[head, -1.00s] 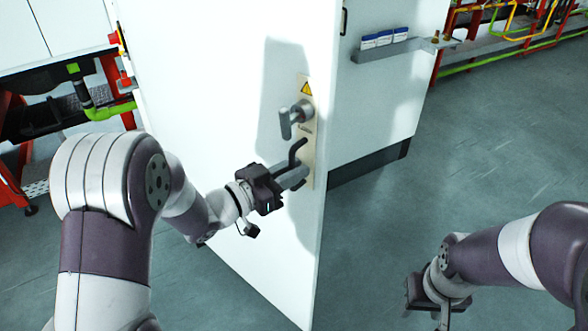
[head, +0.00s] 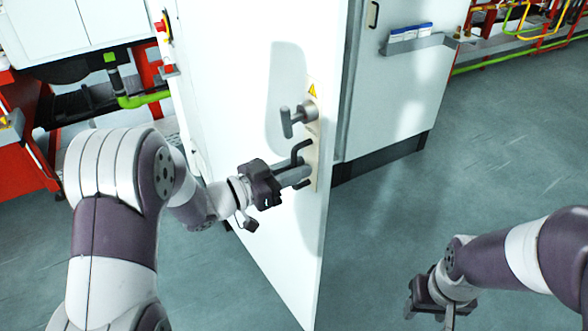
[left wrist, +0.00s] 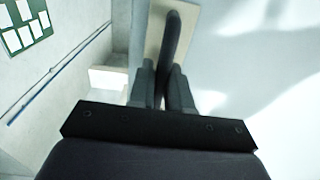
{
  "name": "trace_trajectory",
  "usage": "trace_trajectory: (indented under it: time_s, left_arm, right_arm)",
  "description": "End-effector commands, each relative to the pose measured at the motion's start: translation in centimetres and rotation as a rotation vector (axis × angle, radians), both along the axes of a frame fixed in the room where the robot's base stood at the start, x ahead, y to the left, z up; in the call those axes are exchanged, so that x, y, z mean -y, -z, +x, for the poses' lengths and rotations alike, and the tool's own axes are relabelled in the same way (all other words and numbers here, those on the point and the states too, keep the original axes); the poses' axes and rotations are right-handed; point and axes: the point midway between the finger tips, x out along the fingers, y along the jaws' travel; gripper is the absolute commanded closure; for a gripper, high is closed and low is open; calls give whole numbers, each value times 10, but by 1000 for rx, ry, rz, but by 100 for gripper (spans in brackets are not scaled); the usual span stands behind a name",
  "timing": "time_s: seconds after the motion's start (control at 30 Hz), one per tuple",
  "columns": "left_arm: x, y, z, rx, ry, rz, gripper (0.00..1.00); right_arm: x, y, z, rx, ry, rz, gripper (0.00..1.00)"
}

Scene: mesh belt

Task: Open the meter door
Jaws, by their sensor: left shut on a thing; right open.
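The meter door (head: 240,110) is a tall white panel that stands swung out from the white cabinet, with its free edge toward me. On its plate are a grey turn lever (head: 297,118) and, below it, a dark bar handle (head: 301,152). My left gripper (head: 290,175) is shut on the bar handle. In the left wrist view the handle (left wrist: 171,45) stands between the two fingers, with the beige plate behind it. My right gripper (head: 430,298) hangs open and empty over the floor at the lower right, apart from the door.
The white cabinet (head: 390,100) stands behind the door, with a grey shelf (head: 425,44) on its side. Red frames and a green pipe (head: 145,99) are at the left. Red and yellow pipes (head: 520,20) run at the back right. The grey floor (head: 480,150) at the right is clear.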

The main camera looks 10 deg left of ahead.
Motion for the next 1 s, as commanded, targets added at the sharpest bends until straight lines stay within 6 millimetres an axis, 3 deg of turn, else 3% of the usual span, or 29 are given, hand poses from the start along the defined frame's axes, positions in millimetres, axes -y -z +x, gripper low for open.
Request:
trace_trajectory:
  time_s: [0.13, 0.17, 0.2, 0.57, 0.67, 1.0]
  left_arm:
    - [-1, -3, 1, 7, -2, -1, 100]
    - [-1, -3, 1, 7, -2, -1, 78]
    - [-1, -3, 1, 7, -2, -1, 67]
    - [-4, -1, -2, 2, -4, 1, 67]
    - [-15, 1, -11, 2, -6, 1, 67]
    - [-79, 0, -65, 3, -8, 0, 67]
  right_arm:
    - [0, -1, 0, 0, 0, 0, 49]
    - [0, 0, 0, 0, 0, 0, 49]
    - [0, 0, 0, 0, 0, 0, 49]
    - [0, 1, 0, 0, 0, 0, 49]
    - [0, 4, 0, 0, 0, 0, 49]
    - [0, 15, 0, 0, 0, 0, 49]
